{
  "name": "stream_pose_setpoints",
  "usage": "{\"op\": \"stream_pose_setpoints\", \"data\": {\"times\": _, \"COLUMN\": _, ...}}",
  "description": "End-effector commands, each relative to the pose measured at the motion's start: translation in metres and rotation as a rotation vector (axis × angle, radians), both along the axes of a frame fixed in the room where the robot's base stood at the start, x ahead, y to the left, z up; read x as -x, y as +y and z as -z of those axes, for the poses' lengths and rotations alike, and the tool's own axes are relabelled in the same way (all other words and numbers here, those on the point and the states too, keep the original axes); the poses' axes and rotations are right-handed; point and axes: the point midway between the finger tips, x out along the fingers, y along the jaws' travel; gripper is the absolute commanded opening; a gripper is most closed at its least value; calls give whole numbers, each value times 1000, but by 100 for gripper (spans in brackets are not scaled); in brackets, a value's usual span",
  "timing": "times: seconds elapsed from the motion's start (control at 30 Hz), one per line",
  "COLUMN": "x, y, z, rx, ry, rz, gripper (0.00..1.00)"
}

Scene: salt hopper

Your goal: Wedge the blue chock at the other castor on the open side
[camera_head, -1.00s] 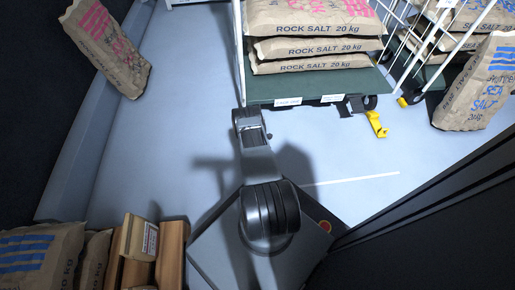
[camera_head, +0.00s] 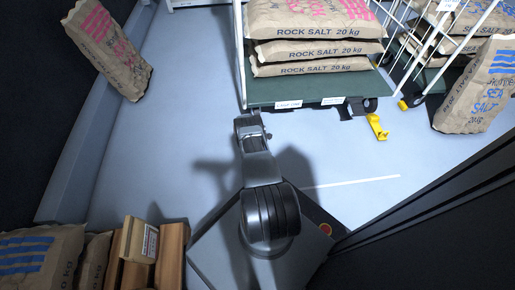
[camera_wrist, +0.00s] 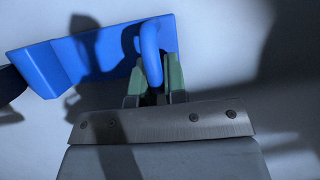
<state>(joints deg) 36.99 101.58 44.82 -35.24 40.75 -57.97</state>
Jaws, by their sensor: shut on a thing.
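The blue chock (camera_wrist: 95,55) shows in the wrist view, with a raised loop handle. My gripper (camera_wrist: 157,85) is shut on that handle with its green fingers. A dark rounded thing, probably a castor (camera_wrist: 8,84), shows at the left edge beside the chock's left end; I cannot tell if they touch. In the head view my wrist hides the chock and fingers, at the front left corner of the trolley's green deck (camera_head: 310,90). The trolley's front right castor (camera_head: 370,104) is dark, with a yellow chock (camera_head: 377,127) just in front of it.
Rock salt sacks (camera_head: 315,50) are stacked on the trolley. A sea salt sack (camera_head: 478,85) leans at the right near another trolley. A sack (camera_head: 108,48) leans on the left wall. Sacks and a box (camera_head: 138,240) lie at the lower left. The floor left of the trolley is clear.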

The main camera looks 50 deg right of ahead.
Motion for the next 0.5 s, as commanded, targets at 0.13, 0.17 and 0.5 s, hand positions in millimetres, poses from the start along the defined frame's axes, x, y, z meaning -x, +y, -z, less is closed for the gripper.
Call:
{"op": "stream_pose_setpoints", "data": {"times": 0.13, "x": -4, "y": -3, "z": 0, "rx": 3, "ry": -5, "rz": -4, "gripper": 0}}
{"op": "stream_pose_setpoints", "data": {"times": 0.17, "x": -4, "y": -4, "z": 0, "rx": 4, "ry": -6, "rz": -5, "gripper": 0}}
{"op": "stream_pose_setpoints", "data": {"times": 0.5, "x": -8, "y": -7, "z": -1, "rx": 8, "ry": -14, "rz": -10, "gripper": 0}}
